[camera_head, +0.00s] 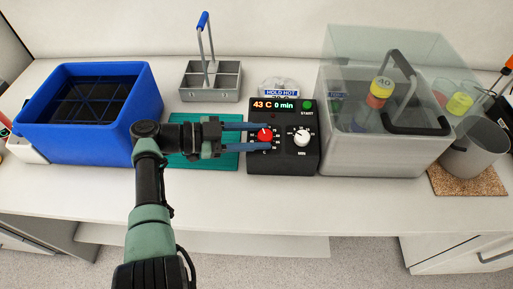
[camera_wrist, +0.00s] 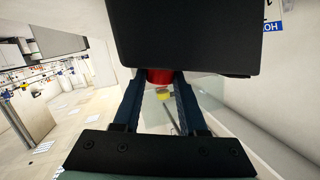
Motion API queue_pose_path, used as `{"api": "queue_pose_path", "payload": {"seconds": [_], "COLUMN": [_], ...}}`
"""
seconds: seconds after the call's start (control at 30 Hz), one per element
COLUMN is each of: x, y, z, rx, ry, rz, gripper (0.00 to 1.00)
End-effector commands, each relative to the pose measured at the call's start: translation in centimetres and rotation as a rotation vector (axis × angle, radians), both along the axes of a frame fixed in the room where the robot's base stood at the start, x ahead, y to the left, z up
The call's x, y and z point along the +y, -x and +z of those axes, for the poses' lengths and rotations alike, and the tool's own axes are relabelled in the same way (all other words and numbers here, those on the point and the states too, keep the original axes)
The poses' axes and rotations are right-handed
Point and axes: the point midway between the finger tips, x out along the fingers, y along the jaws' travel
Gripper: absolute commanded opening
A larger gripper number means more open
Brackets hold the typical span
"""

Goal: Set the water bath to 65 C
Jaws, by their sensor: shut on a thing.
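The black water bath control box (camera_head: 284,160) stands on the bench in the head view. Its display (camera_head: 273,105) reads 43 C and 0 min. A red knob (camera_head: 265,132) is at the left of its face and a white knob (camera_head: 301,138) at the right. A green START button (camera_head: 307,104) is at the top right. My gripper (camera_head: 264,136) reaches in from the left with its blue fingers on either side of the red knob, shut on it. The wrist view also shows the red knob (camera_wrist: 160,76) between the fingertips, partly hidden by the box.
The clear-lidded water bath (camera_head: 370,155) stands right of the box, with a yellow-capped bottle (camera_head: 380,92) in it. A blue crate (camera_head: 90,145) is at left. A grey carrier (camera_head: 211,88) stands behind my gripper. A metal beaker (camera_head: 470,160) sits on a cork mat (camera_head: 468,183) at right.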

Motion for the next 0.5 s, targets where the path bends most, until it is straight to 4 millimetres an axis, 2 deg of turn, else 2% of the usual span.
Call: {"api": "queue_pose_path", "payload": {"seconds": [0.03, 0.5], "x": [-0.04, -0.18], "y": [-0.06, -0.16], "z": [-0.67, 0.04], "rx": [0.0, 0.0], "ry": [-0.006, -0.026], "rz": [-0.023, -0.112], "gripper": [0.0, 0.0]}}
